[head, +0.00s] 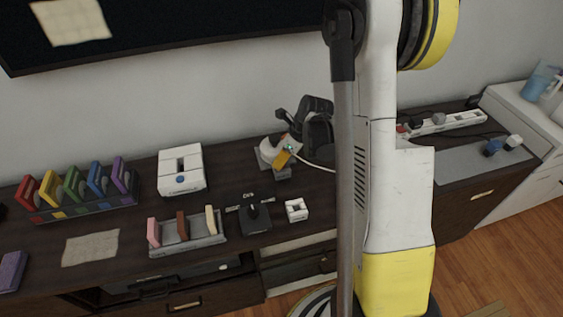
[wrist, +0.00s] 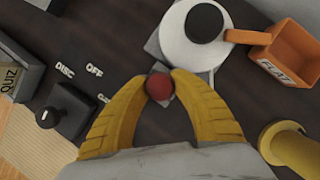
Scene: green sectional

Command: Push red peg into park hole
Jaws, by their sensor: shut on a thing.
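In the wrist view my gripper (wrist: 160,88) has its two yellow fingers closed on the round top of the red peg (wrist: 160,87). The peg is seen end-on, over or beside the edge of a grey plate (wrist: 154,68) on the dark cabinet top. I cannot tell how deep the peg sits, and no park hole can be made out. Just beyond is a white round part (wrist: 185,47) with a black knob and an orange arm. In the head view my gripper (head: 283,158) is low at the white and grey device (head: 266,152); the peg cannot be made out there.
An orange open box (wrist: 285,55) and a yellow cylinder (wrist: 291,146) stand close on the right in the wrist view. A black switch (head: 256,217) with labels, a small white block (head: 296,209) and a white box (head: 181,170) stand nearby. The wall is behind.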

